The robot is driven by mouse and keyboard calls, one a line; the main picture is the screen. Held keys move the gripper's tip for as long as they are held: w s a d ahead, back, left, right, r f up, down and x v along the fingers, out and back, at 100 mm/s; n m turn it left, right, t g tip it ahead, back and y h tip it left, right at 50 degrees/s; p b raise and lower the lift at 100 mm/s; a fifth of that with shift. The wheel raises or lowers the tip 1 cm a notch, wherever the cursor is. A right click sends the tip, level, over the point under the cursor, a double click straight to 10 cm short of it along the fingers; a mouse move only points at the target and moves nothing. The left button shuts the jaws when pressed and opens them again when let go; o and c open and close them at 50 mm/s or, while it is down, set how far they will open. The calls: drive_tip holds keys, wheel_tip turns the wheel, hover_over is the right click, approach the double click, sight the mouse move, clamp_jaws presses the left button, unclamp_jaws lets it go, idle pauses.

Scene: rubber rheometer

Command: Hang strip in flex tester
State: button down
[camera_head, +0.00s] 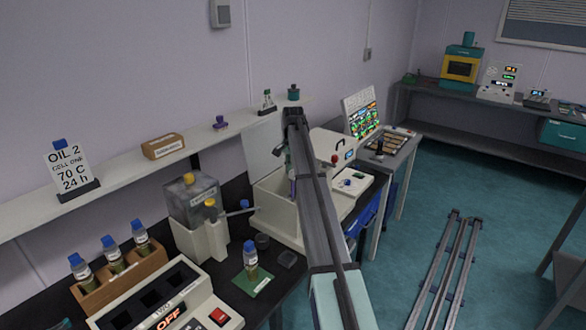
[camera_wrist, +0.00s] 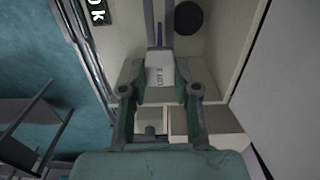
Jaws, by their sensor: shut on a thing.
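The flex tester (camera_head: 275,210) appears to be the cream open box with a raised lid in the head view; its inside walls (camera_wrist: 222,45) surround my gripper in the wrist view. My gripper (camera_wrist: 160,76) is shut on a pale labelled tab, which appears to be the top of the strip (camera_wrist: 160,70). A thin purple piece shows beyond the tab, between grey upright bars. In the head view my gripper (camera_head: 291,165) is inside the tester's opening, largely hidden by my arm. Whether the strip touches a holder cannot be told.
The raised lid (camera_head: 263,147) stands behind the opening. A cream instrument with a red knob (camera_head: 332,150) is close on the right. A bottle of oil (camera_head: 251,256) and a tank (camera_head: 190,200) stand to the left. A shelf (camera_head: 120,178) runs along the wall.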

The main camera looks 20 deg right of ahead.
sight(293, 183)
drive_tip(key=shift+f+b, duration=0.85)
drive_tip(key=shift+f, duration=2.4)
drive_tip(key=c, duration=0.8)
unclamp_jaws()
drive_tip(key=shift+o, duration=0.2)
drive_tip(key=shift+r+p, duration=1.5)
drive_tip(key=shift+r, duration=1.5)
